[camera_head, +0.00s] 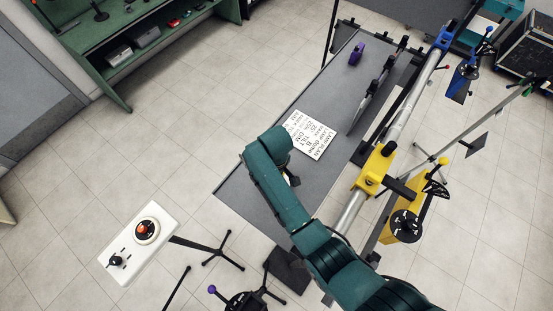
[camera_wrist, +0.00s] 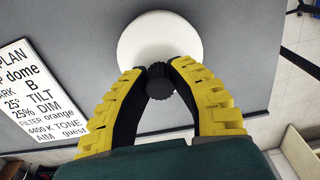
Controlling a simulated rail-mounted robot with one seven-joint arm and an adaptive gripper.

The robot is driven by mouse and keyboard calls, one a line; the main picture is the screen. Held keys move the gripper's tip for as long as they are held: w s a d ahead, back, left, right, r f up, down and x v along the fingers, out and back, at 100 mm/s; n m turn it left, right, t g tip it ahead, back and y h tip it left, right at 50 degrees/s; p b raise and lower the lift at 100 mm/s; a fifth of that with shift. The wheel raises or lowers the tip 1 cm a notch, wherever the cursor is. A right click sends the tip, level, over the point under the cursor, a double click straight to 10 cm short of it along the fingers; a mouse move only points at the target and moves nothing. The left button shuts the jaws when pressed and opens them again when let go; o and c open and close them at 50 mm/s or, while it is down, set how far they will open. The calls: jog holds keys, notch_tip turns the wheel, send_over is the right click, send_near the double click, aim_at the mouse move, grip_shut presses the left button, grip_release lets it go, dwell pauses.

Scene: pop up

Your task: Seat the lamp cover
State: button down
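In the wrist view, a white round cover (camera_wrist: 158,35) with a dark ribbed knob (camera_wrist: 160,82) lies at the top middle. The two yellow-padded fingers of my gripper (camera_wrist: 160,72) are closed on either side of the knob and seem to touch it. I cannot tell whether the cover rests on the grey table or hangs above it. In the head view my green arm hides the cover and most of the gripper. A yellow lamp (camera_head: 403,226) and a blue lamp (camera_head: 461,80) hang on a rail; which one takes the cover is unclear.
A white plan card (camera_head: 310,134) lies on the grey table (camera_head: 262,203); it reads dome, B, tilt 25°, dim 25%, filter orange. A purple item (camera_head: 356,53) stands at the table's far end. A white control panel (camera_head: 130,246) with a red button stands lower left.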

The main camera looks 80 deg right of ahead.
notch_tip(320, 180, up, 2)
jog(key=shift+r+p, duration=0.25)
jog(key=shift+p, duration=0.75)
jog(key=shift+r, duration=0.5)
